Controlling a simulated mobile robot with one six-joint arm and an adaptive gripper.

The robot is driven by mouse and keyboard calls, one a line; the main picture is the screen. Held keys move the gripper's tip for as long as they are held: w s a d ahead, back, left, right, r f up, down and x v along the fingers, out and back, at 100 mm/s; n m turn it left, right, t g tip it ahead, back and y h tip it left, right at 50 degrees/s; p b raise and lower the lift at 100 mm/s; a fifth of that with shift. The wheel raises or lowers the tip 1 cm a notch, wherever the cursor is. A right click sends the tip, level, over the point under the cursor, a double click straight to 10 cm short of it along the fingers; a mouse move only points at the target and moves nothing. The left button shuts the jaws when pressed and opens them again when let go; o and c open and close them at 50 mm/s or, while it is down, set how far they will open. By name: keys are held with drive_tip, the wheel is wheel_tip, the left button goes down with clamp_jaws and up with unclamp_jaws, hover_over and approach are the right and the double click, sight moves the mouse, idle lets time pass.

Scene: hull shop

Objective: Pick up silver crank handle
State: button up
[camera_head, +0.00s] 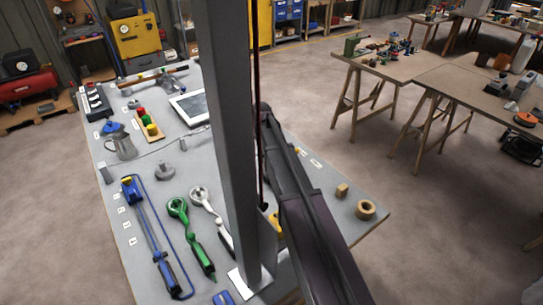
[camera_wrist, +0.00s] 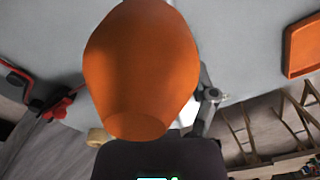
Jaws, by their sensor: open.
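The silver crank handle (camera_head: 201,196) lies on the grey workbench in the head view, with a ring-shaped head, a curved shaft and a dark grip. It is right of a similar green crank handle (camera_head: 180,210). A grey upright hides part of the bench close to its grip. My dark arm reaches in behind that upright, and I cannot make out its jaws there. In the wrist view a large orange rounded object (camera_wrist: 142,65) fills the middle, very close to the camera. I cannot identify it, and no gripper fingers show clearly. The silver crank handle is not recognisable there.
The grey workbench (camera_head: 112,172) also holds a blue clamp-like tool (camera_head: 150,235), a metal jug (camera_head: 121,143), a tablet (camera_head: 190,106), a wooden ring (camera_head: 366,210) and a small wooden block (camera_head: 342,190). An orange tray (camera_wrist: 302,47) shows in the wrist view. Open floor lies right of the bench.

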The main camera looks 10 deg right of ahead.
idle(0.4)
clamp_jaws()
drive_tip(key=shift+r, duration=0.15)
wheel_tip(320, 180, up, 10)
drive_tip(key=p, duration=1)
idle(0.8)
